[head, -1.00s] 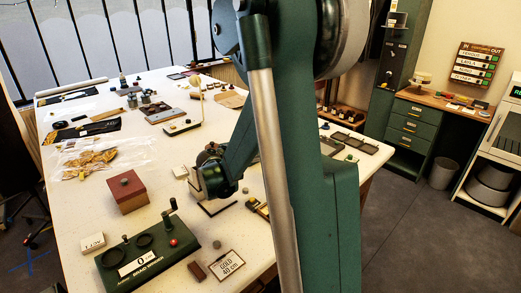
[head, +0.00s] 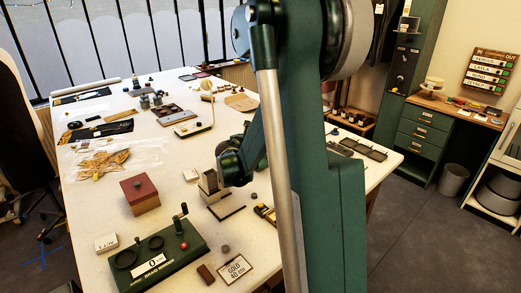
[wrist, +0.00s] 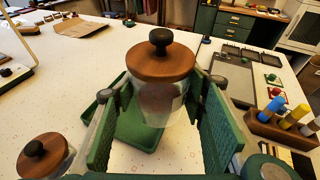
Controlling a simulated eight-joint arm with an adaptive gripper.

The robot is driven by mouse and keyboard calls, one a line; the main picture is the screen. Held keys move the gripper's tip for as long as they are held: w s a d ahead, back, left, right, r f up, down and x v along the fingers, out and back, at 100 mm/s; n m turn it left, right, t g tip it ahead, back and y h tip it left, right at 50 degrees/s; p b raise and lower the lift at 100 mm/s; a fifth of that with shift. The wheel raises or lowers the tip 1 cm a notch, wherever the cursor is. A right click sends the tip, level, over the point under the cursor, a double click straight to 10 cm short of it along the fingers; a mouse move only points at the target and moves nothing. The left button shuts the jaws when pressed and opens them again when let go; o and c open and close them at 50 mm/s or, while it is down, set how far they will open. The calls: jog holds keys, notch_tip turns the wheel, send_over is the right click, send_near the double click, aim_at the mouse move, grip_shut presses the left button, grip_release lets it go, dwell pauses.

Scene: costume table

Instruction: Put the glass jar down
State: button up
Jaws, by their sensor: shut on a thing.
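The glass jar (wrist: 163,62) shows in the wrist view, with a round wooden lid and a black knob. It stands upright between the green ribbed pads of my gripper (wrist: 160,105), which is shut on it. Its clear lower body is partly hidden by the pads. A green tray (wrist: 136,134) lies below and behind the jar; I cannot tell whether the jar touches anything beneath.
A second wooden-lidded jar (wrist: 45,155) stands at lower left in the wrist view. A wooden block with coloured pegs (wrist: 283,128) is at the right. In the head view, a red box (head: 140,196) and a green winder (head: 158,257) stand left of my gripper.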

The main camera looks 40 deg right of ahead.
jog(key=w+d+r+n+t+y+p, duration=0.2)
jog(key=w+d+r+n+t+p, duration=0.1)
jog(key=w+r, duration=0.5)
jog(key=shift+w+d+p, duration=0.55)
jog(key=shift+w+p, duration=0.15)
jog(key=shift+w, duration=0.2)
notch_tip(320, 180, down, 6)
jog(key=shift+b, duration=0.35)
jog(key=shift+f, duration=0.15)
notch_tip(320, 180, down, 4)
jog(key=shift+r, duration=0.15)
jog(key=shift+f+b, duration=0.6)
jog(key=shift+b, duration=0.2)
